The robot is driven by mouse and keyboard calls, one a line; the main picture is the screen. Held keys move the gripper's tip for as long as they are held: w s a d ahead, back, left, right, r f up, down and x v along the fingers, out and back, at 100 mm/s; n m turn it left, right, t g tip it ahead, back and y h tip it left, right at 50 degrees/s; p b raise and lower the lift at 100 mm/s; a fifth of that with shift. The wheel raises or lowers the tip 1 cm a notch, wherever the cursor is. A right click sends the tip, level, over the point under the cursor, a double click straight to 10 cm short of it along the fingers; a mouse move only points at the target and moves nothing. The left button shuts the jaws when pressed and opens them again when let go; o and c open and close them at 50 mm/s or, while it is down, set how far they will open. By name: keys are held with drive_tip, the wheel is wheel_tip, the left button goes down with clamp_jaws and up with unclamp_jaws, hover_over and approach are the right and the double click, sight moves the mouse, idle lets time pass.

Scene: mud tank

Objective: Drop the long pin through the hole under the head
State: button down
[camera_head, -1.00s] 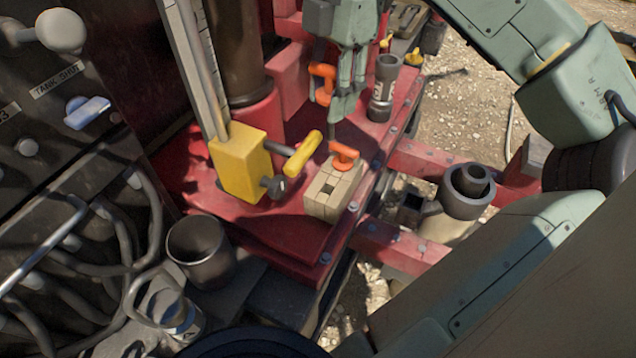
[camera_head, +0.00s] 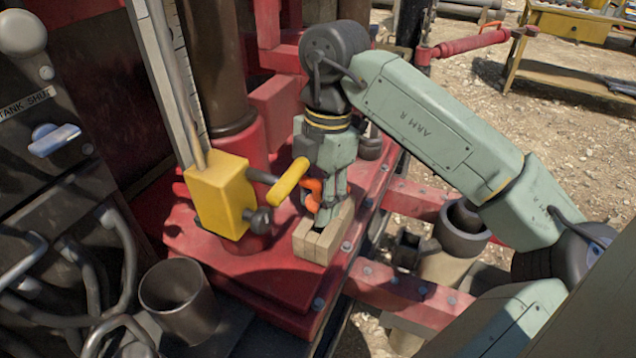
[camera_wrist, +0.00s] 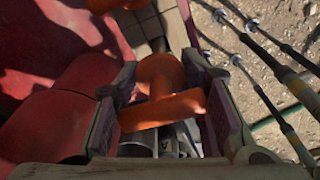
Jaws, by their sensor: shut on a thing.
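My gripper (camera_head: 330,195) is low over a pale slotted block (camera_head: 315,246) on the red deck. Its jaws are shut on an orange-handled pin, whose handle (camera_wrist: 160,108) lies between the two fingers in the wrist view. The pin's shaft is hidden, so I cannot tell whether its tip is in a hole. A second orange piece shows at the top left edge of the wrist view (camera_wrist: 115,4), outside the jaws. In the head view, orange parts (camera_head: 312,190) show at the left of my fingers. The block also shows in the wrist view (camera_wrist: 150,30).
A yellow block (camera_head: 217,197) with a yellow handle (camera_head: 288,181) stands close left of my gripper. A dark open cup (camera_head: 180,300) is at the front left. The red deck (camera_head: 265,285) is bare in front of the block. Gravel lies at the right.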

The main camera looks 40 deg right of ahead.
drive_tip(key=shift+f+b, duration=0.45)
drive_tip(key=shift+f, duration=0.9)
drive_tip(key=c, duration=0.9)
unclamp_jaws()
drive_tip(key=shift+o, duration=0.2)
drive_tip(key=shift+f, duration=0.1)
drive_tip(key=r, duration=0.3)
drive_tip(key=d+r+b, duration=0.1)
drive_tip(key=r, duration=0.6)
drive_tip(key=shift+w+d+r+b, duration=0.2)
drive_tip(key=shift+d+r+b, duration=0.1)
drive_tip(key=shift+b, duration=0.1)
